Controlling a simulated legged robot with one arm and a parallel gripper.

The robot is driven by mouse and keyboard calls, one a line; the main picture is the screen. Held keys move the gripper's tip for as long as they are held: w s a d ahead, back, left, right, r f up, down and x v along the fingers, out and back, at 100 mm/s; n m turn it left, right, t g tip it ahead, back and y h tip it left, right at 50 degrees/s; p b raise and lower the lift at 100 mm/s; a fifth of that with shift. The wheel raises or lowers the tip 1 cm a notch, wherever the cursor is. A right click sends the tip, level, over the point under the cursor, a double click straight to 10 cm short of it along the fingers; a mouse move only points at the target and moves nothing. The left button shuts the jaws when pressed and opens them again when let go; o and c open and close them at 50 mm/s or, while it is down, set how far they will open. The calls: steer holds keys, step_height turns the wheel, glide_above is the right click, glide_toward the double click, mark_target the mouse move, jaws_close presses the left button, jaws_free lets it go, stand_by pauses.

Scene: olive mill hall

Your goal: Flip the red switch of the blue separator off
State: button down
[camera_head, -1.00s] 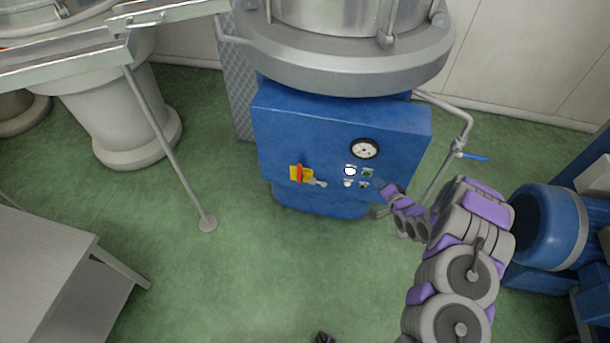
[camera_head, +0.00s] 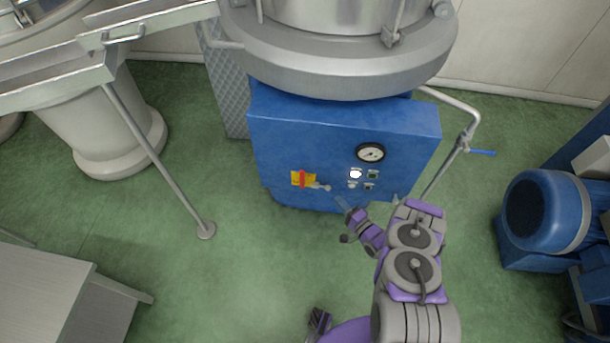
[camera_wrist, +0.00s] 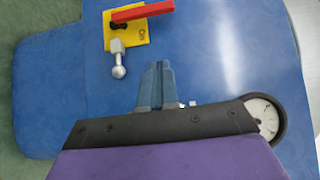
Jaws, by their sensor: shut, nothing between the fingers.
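The blue separator (camera_head: 300,125) stands ahead, with a steel bowl on top. Its red switch (camera_head: 302,179) is a handle on a yellow plate, left on the front panel. In the wrist view the red switch (camera_wrist: 142,13) lies across the yellow plate (camera_wrist: 140,33), at the top, above and left of the fingers. A small metal ball-ended lever (camera_wrist: 118,62) sits beside the plate. My gripper (camera_head: 342,203) is right of and below the switch, in front of the panel. Its fingers (camera_wrist: 158,82) are shut and empty, apart from the switch.
A round gauge (camera_head: 370,153) and several small buttons (camera_head: 356,174) are on the panel. A steel leg (camera_head: 160,165) stands left. Green floor in front is clear.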

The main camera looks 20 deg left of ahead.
steer(key=b, duration=0.4)
glide_toward(303, 178)
steer(key=w+a, duration=0.3)
steer(key=w, duration=0.2)
steer(key=shift+s+a, duration=0.25)
steer(key=shift+a, duration=0.7)
steer(key=shift+a, duration=0.1)
